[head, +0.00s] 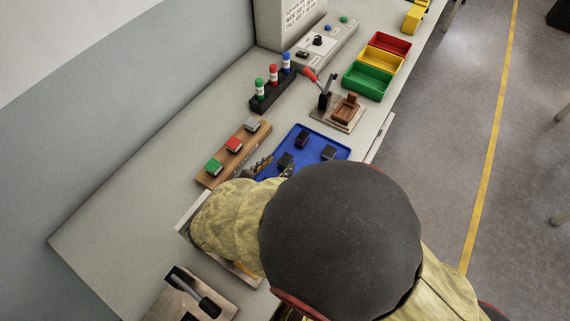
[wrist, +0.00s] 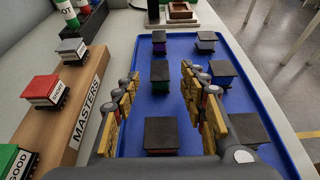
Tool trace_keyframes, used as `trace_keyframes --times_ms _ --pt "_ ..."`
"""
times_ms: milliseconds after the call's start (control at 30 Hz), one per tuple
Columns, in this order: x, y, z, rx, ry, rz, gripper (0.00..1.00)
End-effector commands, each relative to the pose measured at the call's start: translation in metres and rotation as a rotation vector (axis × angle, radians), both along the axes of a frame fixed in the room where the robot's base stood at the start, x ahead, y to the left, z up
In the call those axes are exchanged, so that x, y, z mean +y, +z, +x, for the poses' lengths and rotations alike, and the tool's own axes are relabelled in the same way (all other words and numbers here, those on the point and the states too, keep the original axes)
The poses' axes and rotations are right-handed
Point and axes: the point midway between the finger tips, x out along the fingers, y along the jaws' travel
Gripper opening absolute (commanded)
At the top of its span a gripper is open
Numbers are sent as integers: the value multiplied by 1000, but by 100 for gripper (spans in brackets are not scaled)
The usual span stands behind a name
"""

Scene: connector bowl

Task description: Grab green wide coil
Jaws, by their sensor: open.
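A black-topped coil with green on its side (wrist: 160,85) stands in the blue tray (wrist: 262,85), in the middle of the wrist view. My gripper (wrist: 160,74) is open, its yellow-padded fingers to the left and right of the picture's middle. In the wrist view the green-sided coil shows between the fingertips, with no contact visible. In the head view my gripper (head: 275,168) is over the left part of the tray, and my arm hides much of it. I cannot tell there which coil is the green one.
Other black-topped coils stand close by in the tray, one with red sides (wrist: 162,136) nearer and one (wrist: 221,73) to the right. A wooden block marked MASTERS (wrist: 78,105) with labelled pieces lies left. Coloured bins (head: 369,81) stand farther back.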

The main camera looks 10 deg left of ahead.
Motion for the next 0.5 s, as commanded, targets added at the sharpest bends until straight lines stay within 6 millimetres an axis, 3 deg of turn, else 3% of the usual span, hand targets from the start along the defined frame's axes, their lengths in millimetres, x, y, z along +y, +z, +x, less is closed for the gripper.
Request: trace_keyframes --times_ms 200,500 --pt "-9 -11 22 1 -2 1 42" --pt "-9 -11 24 1 0 0 41"
